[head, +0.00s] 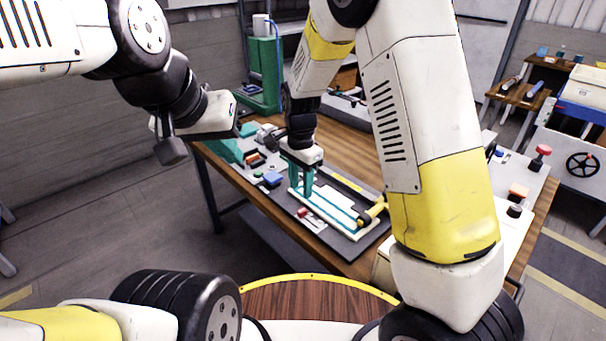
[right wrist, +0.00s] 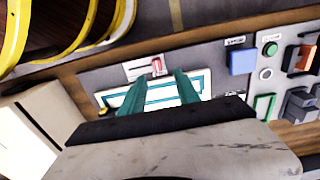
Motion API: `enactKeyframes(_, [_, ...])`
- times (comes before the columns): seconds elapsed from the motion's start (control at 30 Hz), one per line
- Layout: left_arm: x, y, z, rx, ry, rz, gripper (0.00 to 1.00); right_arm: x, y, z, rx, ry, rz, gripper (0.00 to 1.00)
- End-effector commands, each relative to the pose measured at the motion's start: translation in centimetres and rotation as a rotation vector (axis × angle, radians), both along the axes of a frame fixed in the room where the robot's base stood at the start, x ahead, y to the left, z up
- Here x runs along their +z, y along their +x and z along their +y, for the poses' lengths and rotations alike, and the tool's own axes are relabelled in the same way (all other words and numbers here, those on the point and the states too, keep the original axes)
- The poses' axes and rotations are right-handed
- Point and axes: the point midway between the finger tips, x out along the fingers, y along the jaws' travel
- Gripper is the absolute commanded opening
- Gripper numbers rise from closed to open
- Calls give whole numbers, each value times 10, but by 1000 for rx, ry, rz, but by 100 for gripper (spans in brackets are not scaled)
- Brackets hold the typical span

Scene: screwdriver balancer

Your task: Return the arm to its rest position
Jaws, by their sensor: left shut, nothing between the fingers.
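My left gripper (head: 240,128) is held above the left end of the workbench, with its white hand facing right. Its fingers are small and hard to make out against the bench clutter, and nothing shows held in them. My right gripper (head: 301,190) points down over a white tray with teal strips (head: 350,222). Its two teal fingers stand apart with nothing between them. In the right wrist view the right gripper (right wrist: 160,78) also shows spread fingers, over the tray (right wrist: 203,82). A yellow-handled tool (head: 373,210) lies at the tray's right end.
The wooden workbench (head: 345,127) carries a grey mat (head: 335,240) with a blue block (head: 272,179) and several small parts. A green press (head: 264,75) stands behind. A red knob (head: 543,151) stands at the right. Floor at the left is clear.

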Motion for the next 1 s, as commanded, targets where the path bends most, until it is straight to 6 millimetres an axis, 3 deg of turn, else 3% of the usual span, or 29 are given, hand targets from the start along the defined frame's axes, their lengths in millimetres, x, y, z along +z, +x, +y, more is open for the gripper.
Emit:
enactKeyframes(0.23, [0, 0, 0, 0, 0, 0, 0, 9, -1, -5, 13, 15, -8, 38])
enactKeyframes(0.37, [0, 0, 0, 0, 0, 0, 0, 44, -7, -23, 70, 68, -40, 38])
enactKeyframes(0.47, [0, 0, 0, 0, 0, 0, 0, 82, -20, -45, 149, 121, -90, 38])
enactKeyframes(0.7, [0, 0, 0, 0, 0, 0, 0, 160, -70, -102, 375, 179, -257, 38])
enactKeyframes(0.9, [0, 0, 0, 0, 0, 0, 0, 202, -123, -142, 568, 136, -419, 38])
enactKeyframes(1.0, [0, 0, 0, 0, 0, 0, 0, 214, -150, -158, 655, 87, -488, 38])
